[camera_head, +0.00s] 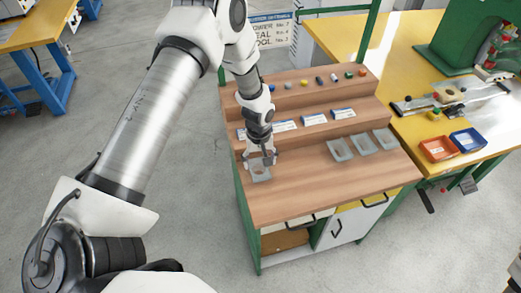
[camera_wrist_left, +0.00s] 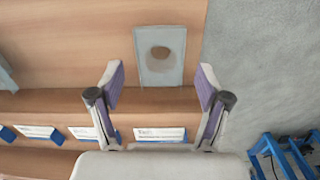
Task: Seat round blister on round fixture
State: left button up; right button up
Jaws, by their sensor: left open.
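A pale translucent blister with a round cavity (camera_head: 260,172) lies on the wooden bench top at its left end. It also shows in the left wrist view (camera_wrist_left: 162,74), flat, with the round cavity near its middle. My left gripper (camera_head: 262,155) is over the far part of this blister, fingers apart with nothing between them; I cannot tell its exact height. In the left wrist view its two fingers (camera_wrist_left: 162,82) stand either side of the blister's line, apart from it. A pale plate with a round feature (camera_head: 448,93), possibly the round fixture, is on the yellow table.
Several translucent blisters (camera_head: 363,143) lie at the bench's right. Stepped shelves (camera_head: 302,105) with labels and small coloured parts rise behind. Orange (camera_head: 437,149) and blue (camera_head: 468,140) bins and a green press (camera_head: 450,45) stand on the yellow table. The bench middle is clear.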

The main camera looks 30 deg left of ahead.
aim_at(259, 165)
pick_arm(q)
jog(key=f+b, duration=0.1)
jog(key=w+a+f+b, duration=0.1)
jog(key=b, duration=0.1)
jog(key=f+n+b, duration=0.1)
jog(key=shift+w+a+b, duration=0.15)
jog(key=shift+w+b, duration=0.1)
jog(key=shift+b, duration=0.15)
jog(key=shift+s+f+b, duration=0.15)
jog(key=shift+f+b, duration=0.2)
jog(key=shift+f, duration=0.5)
pick_arm(e)
jog(key=f, duration=0.5)
jog(key=shift+s+f, duration=0.1)
jog(key=shift+s, duration=0.2)
pick_arm(q)
jog(key=shift+c, duration=0.3)
jog(key=c, duration=0.6)
jog(key=shift+c, duration=0.2)
